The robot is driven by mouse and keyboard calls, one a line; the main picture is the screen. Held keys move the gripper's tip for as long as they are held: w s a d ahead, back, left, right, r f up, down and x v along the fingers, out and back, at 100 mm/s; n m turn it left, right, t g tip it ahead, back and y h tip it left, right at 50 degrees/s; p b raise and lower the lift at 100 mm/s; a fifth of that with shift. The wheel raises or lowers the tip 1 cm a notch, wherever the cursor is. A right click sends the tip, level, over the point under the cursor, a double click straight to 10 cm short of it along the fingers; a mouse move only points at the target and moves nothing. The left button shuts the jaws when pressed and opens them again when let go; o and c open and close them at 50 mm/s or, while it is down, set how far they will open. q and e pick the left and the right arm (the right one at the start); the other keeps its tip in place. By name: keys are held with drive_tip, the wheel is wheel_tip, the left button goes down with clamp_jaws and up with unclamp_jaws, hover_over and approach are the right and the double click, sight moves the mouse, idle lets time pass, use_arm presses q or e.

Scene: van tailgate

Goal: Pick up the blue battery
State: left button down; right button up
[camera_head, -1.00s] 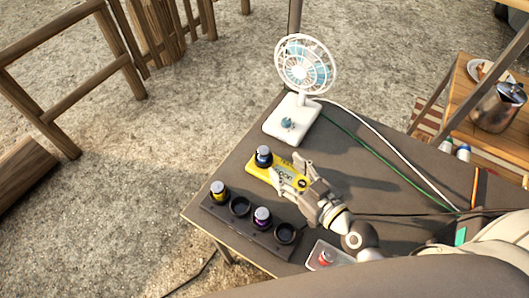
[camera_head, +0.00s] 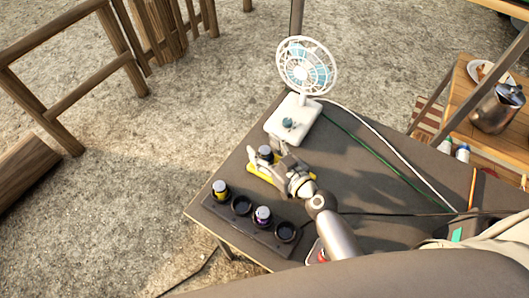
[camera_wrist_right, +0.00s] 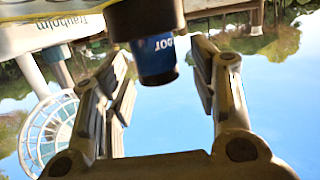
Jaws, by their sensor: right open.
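The blue battery (camera_head: 265,152) stands in the yellow device (camera_head: 254,170) near the left edge of the table, partly hidden by my right gripper (camera_head: 275,157). In the right wrist view the blue battery (camera_wrist_right: 155,52) shows as a blue cylinder with a dark ring or holder (camera_wrist_right: 145,16) at its upper end. There my right gripper (camera_wrist_right: 162,85) is open, with one finger on each side of the battery. A gap shows on the right side; contact on the left is not clear. My left gripper is not in view.
A dark holder (camera_head: 222,222) with a yellow battery (camera_head: 220,189), a purple battery (camera_head: 263,215) and empty sockets lies along the table's front-left edge. A white fan (camera_head: 292,120) stands behind the device. Cables cross the table (camera_head: 380,190) to the right.

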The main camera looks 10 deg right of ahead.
drive_tip(key=shift+w, duration=0.2)
clamp_jaws()
idle(0.3)
